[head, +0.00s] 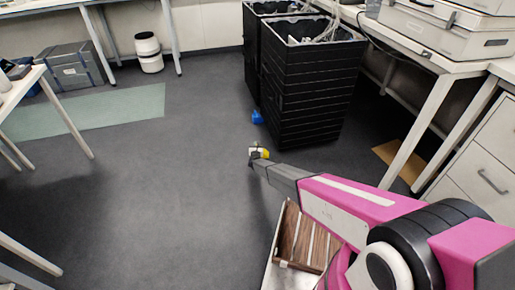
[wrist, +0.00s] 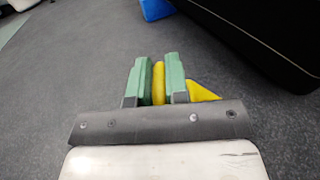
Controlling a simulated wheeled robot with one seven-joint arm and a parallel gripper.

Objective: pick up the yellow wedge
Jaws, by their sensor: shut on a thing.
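The yellow wedge shows in the wrist view as a thin yellow strip (wrist: 158,82) between the two green fingers, with a yellow triangular part (wrist: 200,91) sticking out to the right of the right finger. My gripper (wrist: 158,80) is shut on it. In the head view the gripper (head: 257,155) is at the end of my pink arm over the grey floor, with a small bit of yellow (head: 264,153) at its tip. Much of the wedge is hidden by the fingers. I cannot tell whether it touches the floor.
A blue object (head: 257,117) lies on the floor beyond the gripper, beside the tall black bins (head: 310,90). A wooden-slatted tray (head: 288,235) is below my arm. White tables stand at left and right.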

